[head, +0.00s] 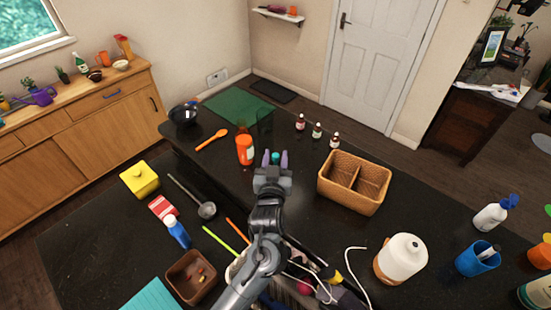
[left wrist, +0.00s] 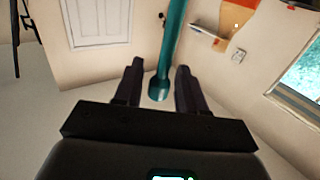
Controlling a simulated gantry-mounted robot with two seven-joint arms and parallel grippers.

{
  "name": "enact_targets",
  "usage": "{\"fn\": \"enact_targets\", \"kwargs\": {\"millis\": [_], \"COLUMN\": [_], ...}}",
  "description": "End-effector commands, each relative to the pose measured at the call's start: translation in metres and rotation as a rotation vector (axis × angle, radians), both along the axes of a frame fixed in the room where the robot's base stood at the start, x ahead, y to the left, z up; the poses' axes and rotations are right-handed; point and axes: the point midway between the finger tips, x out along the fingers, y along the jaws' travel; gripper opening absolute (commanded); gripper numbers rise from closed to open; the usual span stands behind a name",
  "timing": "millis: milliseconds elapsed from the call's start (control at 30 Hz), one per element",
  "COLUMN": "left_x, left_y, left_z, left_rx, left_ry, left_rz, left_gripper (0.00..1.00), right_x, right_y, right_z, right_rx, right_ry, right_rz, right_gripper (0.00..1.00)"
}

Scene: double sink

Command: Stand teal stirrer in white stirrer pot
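The teal stirrer (left wrist: 168,50) stands between the two fingers of my left gripper (left wrist: 158,75) in the left wrist view, with its flared end near the finger bases. A gap shows on both sides, wider on the left, so the fingers are open around it. In the head view only the teal tip (head: 275,156) shows between the purple fingertips of my left gripper (head: 275,160). The stirrer's lower part is hidden there behind my gripper and arm. I cannot make out the white stirrer pot for sure. My right gripper is not in view.
A wicker two-part basket (head: 354,183) stands right of my gripper and an orange bottle (head: 245,149) to its left. Small dark bottles (head: 317,131) are behind. A white jar (head: 400,259) is at front right. A ladle (head: 194,196) lies left.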

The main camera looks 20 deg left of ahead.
Motion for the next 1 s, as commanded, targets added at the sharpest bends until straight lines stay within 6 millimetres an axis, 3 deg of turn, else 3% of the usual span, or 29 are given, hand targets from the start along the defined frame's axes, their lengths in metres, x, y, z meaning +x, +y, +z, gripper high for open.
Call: {"fn": "enact_targets", "kwargs": {"millis": [467,1000], "left_x": [-0.008,-0.087], "left_y": [-0.003,-0.025], "left_z": [0.001,0.002], "left_rx": [0.000,-0.001], "left_ry": [0.002,0.003], "left_rz": [-0.001,-0.001], "left_gripper": [0.46,0.46], "right_x": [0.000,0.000], "right_y": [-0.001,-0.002], "right_z": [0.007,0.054], "right_rx": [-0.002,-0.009], "right_ry": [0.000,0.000], "right_rz": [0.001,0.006], "right_gripper": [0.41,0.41]}}
